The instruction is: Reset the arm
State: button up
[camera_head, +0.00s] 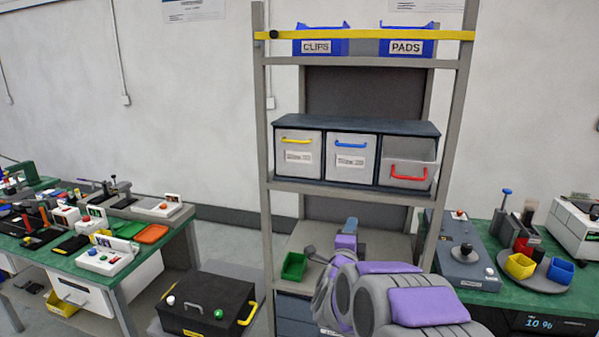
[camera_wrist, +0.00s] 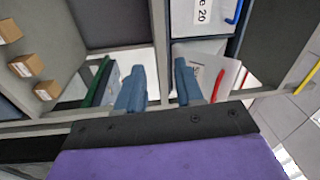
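My arm, purple and grey, reaches up in front of the rack's lower part in the head view. In the wrist view my gripper (camera_wrist: 157,84) shows two blue-grey fingers, apart, with nothing seen between them. In the head view the gripper is hard to make out against the arm and shelf. The fingers point toward the rack, near a white drawer with a red handle (camera_wrist: 217,82); I cannot tell whether they touch anything. In the head view the red-handled drawer (camera_head: 408,174) looks lower and farther forward than its neighbours, as if partly pulled out.
The rack (camera_head: 264,150) also holds a yellow-handled drawer (camera_head: 298,157), a blue-handled drawer (camera_head: 349,161) and blue bins. A small green bin (camera_head: 293,266) sits on the shelf below. A black case (camera_head: 205,305) stands left. Cluttered green benches flank the rack (camera_head: 480,260).

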jog(key=s+a+f+n+g+y, duration=0.2)
jog(key=s+a+n+g+y, duration=0.15)
jog(key=s, duration=0.25)
jog(key=s+a+f+n+g+y, duration=0.2)
jog(key=s+n, duration=0.3)
jog(key=s, duration=0.1)
jog(key=s+a+f+n+g+y, duration=0.2)
jog(key=s+n+g, duration=0.15)
jog(key=s, duration=0.35)
jog(key=s+d+f+n+g, duration=0.1)
jog(key=s+d+n+g, duration=0.1)
jog(key=s, duration=1)
jog(key=s+d+f+n+g+h, duration=0.1)
jog(key=s+g, duration=0.4)
jog(key=s, duration=0.7)
jog(key=s+d+f+n+g, duration=0.1)
jog(key=s+d+n+g, duration=0.2)
jog(key=s, duration=0.9)
jog(key=shift+s+d+n+g+h, duration=0.2)
jog(key=shift+n+g+h, duration=0.2)
jog(key=shift+n, duration=0.8)
